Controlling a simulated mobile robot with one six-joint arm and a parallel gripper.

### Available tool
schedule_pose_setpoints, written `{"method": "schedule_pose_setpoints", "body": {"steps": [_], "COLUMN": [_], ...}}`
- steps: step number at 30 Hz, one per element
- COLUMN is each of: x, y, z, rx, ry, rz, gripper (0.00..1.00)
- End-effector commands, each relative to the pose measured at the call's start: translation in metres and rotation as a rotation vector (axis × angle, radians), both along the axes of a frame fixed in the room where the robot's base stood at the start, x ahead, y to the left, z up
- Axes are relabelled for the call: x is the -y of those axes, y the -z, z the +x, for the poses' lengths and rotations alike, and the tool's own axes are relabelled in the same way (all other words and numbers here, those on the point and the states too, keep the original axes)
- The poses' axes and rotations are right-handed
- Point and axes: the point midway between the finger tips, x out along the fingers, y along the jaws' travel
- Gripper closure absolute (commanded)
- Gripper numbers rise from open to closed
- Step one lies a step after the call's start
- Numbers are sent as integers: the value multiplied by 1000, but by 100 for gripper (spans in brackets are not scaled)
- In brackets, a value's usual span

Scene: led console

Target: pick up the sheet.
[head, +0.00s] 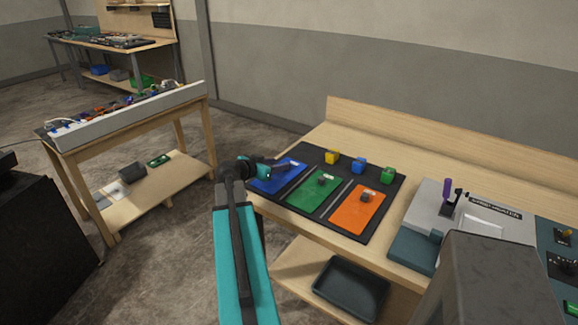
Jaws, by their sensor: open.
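I cannot tell for sure which thing is the sheet. A small pale, flat piece (480,223) lies on the grey and teal console at the right, partly hidden by a dark grey block in front. Another pale flat piece (118,190) lies on the lower shelf of the left table. Blue (266,184), green (308,196) and orange (352,214) flat panels lie on a dark mat. My gripper (288,167) is over the blue panel's far edge, away from both pale pieces. Its fingers are small and dark here, and I see nothing held in them.
A lever with a purple handle (447,190) rises from the console. A dark tray (350,288) sits on the shelf below.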

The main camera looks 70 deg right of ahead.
Motion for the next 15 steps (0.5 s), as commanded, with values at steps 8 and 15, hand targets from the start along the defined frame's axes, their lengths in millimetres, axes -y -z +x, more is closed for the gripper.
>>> {"method": "schedule_pose_setpoints", "body": {"steps": [8, 15], "x": [24, 26], "y": [10, 12], "z": [-7, -8], "rx": [1, 0], "ry": [0, 0], "rz": [1, 0], "gripper": [59, 59]}}
